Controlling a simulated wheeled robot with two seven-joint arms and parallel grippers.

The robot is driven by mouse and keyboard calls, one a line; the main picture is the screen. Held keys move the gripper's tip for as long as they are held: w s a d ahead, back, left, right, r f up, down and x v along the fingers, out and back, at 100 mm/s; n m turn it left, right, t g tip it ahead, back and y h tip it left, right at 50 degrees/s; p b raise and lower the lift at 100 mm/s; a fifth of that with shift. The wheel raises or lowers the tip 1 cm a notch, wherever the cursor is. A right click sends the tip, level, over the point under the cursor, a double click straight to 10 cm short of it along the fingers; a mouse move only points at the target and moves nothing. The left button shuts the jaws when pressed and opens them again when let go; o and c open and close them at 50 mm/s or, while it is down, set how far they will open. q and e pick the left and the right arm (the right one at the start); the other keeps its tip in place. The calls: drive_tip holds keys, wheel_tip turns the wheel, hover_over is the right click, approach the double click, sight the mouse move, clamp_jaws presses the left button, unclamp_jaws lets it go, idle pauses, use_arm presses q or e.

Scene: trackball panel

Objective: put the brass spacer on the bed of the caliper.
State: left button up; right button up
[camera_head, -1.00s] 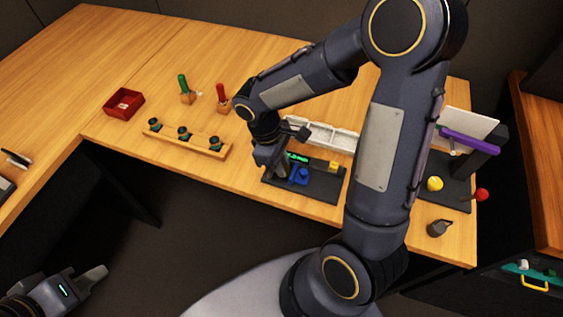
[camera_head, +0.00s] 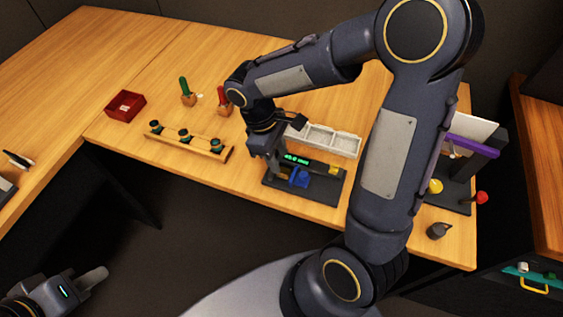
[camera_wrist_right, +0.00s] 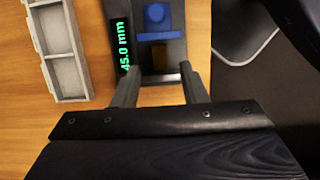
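The caliper is a dark bed (camera_head: 318,193) with a green-lit display (camera_head: 296,159), which reads 45.0 mm in the right wrist view (camera_wrist_right: 124,46). A blue part (camera_head: 299,177) stands on it, seen also in the right wrist view (camera_wrist_right: 158,20). A dark brown-gold block (camera_wrist_right: 168,60), possibly the brass spacer in shadow, is on the bed beside the blue part, near my fingertips. My right gripper (camera_wrist_right: 161,85) is open over the bed's left end, its fingers apart. A yellow piece (camera_head: 335,170) is at the bed's right. My left gripper (camera_head: 88,278) is low at left, away from the table.
A white compartment tray (camera_head: 333,140) lies behind the caliper. A wooden rack (camera_head: 190,142) with several dark round pieces stands left. Red and green handled tools (camera_head: 185,92) and a red box (camera_head: 125,106) are further back. My right arm hides part of the right side.

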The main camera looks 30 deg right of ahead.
drive_tip(key=v, duration=0.7)
wheel_tip(320, 180, up, 3)
drive_tip(key=m+t+y, duration=0.2)
drive_tip(key=m+y, duration=0.1)
hover_over(290, 180)
drive_tip(key=s+a+m+t+y, duration=0.1)
drive_tip(key=s+m+t+y, duration=0.1)
drive_tip(key=s+m+t, duration=0.4)
drive_tip(key=shift+s+r+m+y, duration=0.2)
drive_tip(key=shift+s+m+y, duration=0.2)
drive_tip(key=shift+s, duration=0.65)
drive_tip(key=shift+a, duration=0.1)
